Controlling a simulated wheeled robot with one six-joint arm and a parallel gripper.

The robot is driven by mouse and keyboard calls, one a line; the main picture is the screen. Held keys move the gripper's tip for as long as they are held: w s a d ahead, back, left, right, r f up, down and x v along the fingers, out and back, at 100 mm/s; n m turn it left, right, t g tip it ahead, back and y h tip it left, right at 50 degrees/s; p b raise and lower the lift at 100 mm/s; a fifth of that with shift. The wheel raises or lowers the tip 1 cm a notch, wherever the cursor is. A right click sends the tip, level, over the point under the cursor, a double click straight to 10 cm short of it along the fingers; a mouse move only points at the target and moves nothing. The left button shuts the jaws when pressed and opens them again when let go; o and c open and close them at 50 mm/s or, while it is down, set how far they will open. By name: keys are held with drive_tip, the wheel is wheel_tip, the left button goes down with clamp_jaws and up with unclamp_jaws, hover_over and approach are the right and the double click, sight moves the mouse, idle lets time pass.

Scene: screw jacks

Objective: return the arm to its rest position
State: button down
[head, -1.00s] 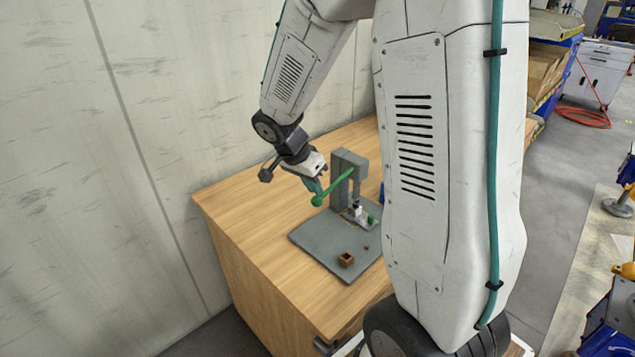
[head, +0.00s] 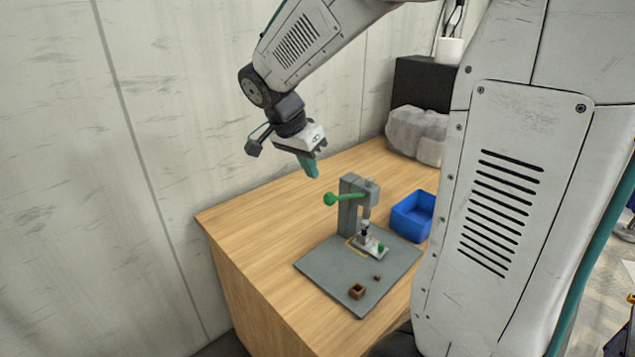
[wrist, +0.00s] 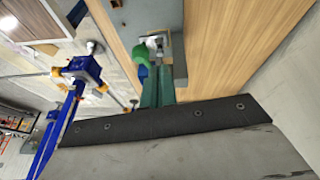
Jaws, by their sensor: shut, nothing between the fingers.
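My gripper (head: 309,167) hangs in the air above the wooden workbench, up and to the left of the grey press (head: 347,207). Its teal fingers are together with nothing between them. The fingers also show in the wrist view (wrist: 157,88). The press has a green-knobbed lever (head: 331,199), which is apart from my fingers in the head view. A small pale part with a green piece (head: 381,247) sits under the press on the grey base plate (head: 330,266).
A blue bin (head: 413,216) stands right of the press on the workbench (head: 250,230). A small brown box (head: 356,291) lies on the plate's front. A grey wrapped bundle (head: 417,135) and a black box (head: 423,83) are at the back. The wall is close behind on the left.

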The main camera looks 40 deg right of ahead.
drive_tip(key=shift+a+r, duration=0.15)
drive_tip(key=shift+r, duration=0.25)
drive_tip(key=shift+w, duration=0.1)
drive_tip(key=s+a+n+y, duration=0.1)
drive_tip(key=s+a+n, duration=0.2)
drive_tip(key=s+n, duration=0.2)
drive_tip(key=s+a+r+n+t+y, duration=0.1)
drive_tip(key=s+a+n, duration=0.3)
drive_tip(key=s, duration=0.5)
drive_tip(key=s+a+n+y, duration=0.2)
drive_tip(key=s+a+n, duration=0.1)
drive_tip(key=s+n, duration=0.3)
drive_tip(key=shift+s+a+r+n+t, duration=0.15)
drive_tip(key=shift+s+a+n+t, duration=0.2)
drive_tip(key=shift+s, duration=0.45)
